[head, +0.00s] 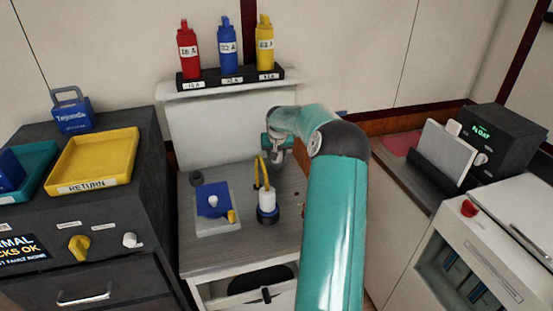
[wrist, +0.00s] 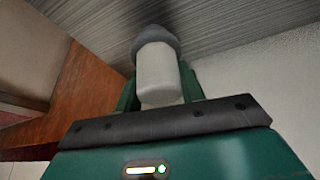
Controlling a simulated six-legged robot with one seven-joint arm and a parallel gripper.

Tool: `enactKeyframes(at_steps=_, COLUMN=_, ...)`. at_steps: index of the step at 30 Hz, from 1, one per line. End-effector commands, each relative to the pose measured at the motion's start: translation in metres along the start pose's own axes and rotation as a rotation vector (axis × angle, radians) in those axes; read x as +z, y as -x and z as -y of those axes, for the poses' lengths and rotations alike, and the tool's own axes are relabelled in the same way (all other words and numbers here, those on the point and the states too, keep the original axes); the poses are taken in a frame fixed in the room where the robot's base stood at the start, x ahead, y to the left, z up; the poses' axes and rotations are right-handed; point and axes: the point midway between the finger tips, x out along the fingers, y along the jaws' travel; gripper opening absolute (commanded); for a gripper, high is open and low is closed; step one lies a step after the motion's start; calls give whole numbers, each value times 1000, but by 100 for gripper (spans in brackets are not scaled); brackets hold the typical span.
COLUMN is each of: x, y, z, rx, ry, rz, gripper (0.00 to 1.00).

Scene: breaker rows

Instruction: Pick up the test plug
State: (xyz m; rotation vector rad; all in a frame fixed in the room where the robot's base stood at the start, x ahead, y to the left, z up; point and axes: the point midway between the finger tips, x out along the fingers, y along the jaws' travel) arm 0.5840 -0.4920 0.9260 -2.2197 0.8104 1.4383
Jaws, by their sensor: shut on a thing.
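The test plug, a white cylinder with a grey end, shows in the wrist view (wrist: 158,75). My gripper (wrist: 160,88) is shut on it, with a dark green finger at each side. The plug's grey end points away from my wrist, toward a grey wood-grain surface. In the head view my gripper (head: 276,150) is over the back right of the grey bench (head: 225,257). The plug is small and partly hidden there, and I cannot tell whether it touches the bench.
A white cylinder with a dark base and yellow loop (head: 267,204) stands in front of my gripper. A plate with a blue patch (head: 218,228) lies left of it. Red (head: 187,50), blue (head: 227,47) and yellow (head: 265,44) bottle-shaped pieces stand on the back shelf. A yellow RETURN tray (head: 93,163) is left.

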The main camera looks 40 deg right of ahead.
Motion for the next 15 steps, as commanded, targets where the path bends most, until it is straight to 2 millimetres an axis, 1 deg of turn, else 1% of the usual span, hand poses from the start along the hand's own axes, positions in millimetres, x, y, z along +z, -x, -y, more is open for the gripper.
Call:
enactKeyframes(at_steps=8, x=-2, y=3, z=0, rx=0, ry=0, rz=-1, gripper=12)
enactKeyframes(at_steps=11, x=-4, y=8, z=0, rx=1, ry=0, rz=-2, gripper=12)
enactKeyframes(at_steps=15, x=-12, y=24, z=0, rx=1, ry=0, rz=-4, gripper=12)
